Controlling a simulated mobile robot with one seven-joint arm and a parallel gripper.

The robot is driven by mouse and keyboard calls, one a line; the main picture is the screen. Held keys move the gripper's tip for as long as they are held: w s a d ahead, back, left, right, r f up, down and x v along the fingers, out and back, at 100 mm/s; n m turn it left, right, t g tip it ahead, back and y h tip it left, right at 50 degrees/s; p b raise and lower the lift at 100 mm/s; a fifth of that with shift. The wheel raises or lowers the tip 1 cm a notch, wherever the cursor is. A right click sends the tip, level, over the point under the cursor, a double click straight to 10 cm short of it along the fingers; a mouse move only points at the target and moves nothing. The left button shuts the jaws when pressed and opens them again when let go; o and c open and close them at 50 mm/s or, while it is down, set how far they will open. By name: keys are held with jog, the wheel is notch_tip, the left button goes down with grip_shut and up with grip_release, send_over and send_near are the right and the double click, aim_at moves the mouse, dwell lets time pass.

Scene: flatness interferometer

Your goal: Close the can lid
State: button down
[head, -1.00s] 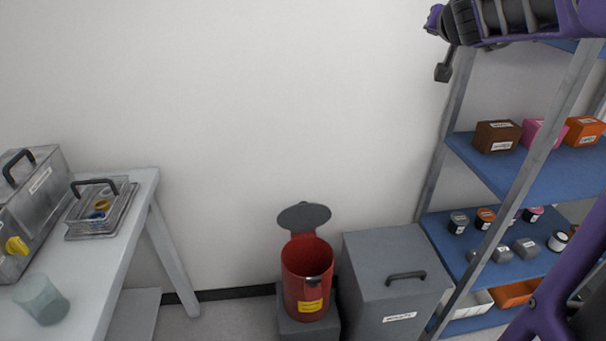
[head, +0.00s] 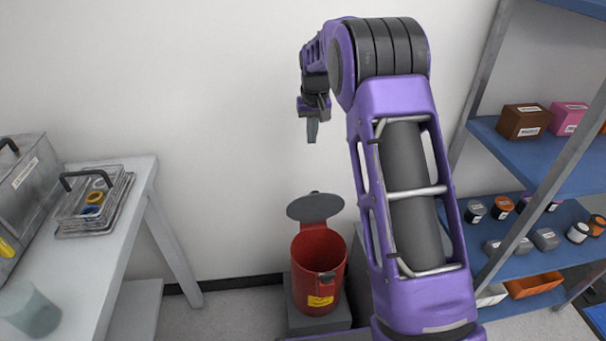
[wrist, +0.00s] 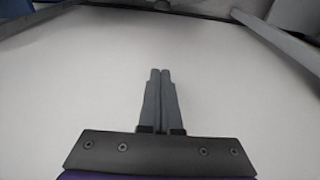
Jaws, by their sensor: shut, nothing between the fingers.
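The red can (head: 318,262) stands on a grey block in the lower middle of the head view. A yellow label is on its front. Its dark grey lid (head: 315,206) is tilted up and back at the can's rear, so the can is open. My gripper (head: 312,138) is above the lid, apart from it, with its fingers pointing down. In the wrist view my gripper (wrist: 160,75) has its two fingers together, with nothing between them. The can and lid are not recognisable in the wrist view.
A shelf unit with blue shelves (head: 530,165) holds boxes and small jars at the right. My arm hides the grey bin beside the can. The wall behind is bare.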

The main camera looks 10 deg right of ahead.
notch_tip(320, 180, down, 4)
jog(key=d+r+g, duration=0.1)
jog(key=b, duration=0.2)
send_over(314, 205)
jog(key=w, duration=0.4)
notch_tip(314, 205, down, 11)
jog(key=shift+w+d+f+m, duration=0.2)
jog(key=shift+d+m, duration=0.1)
jog(key=shift+d, duration=0.15)
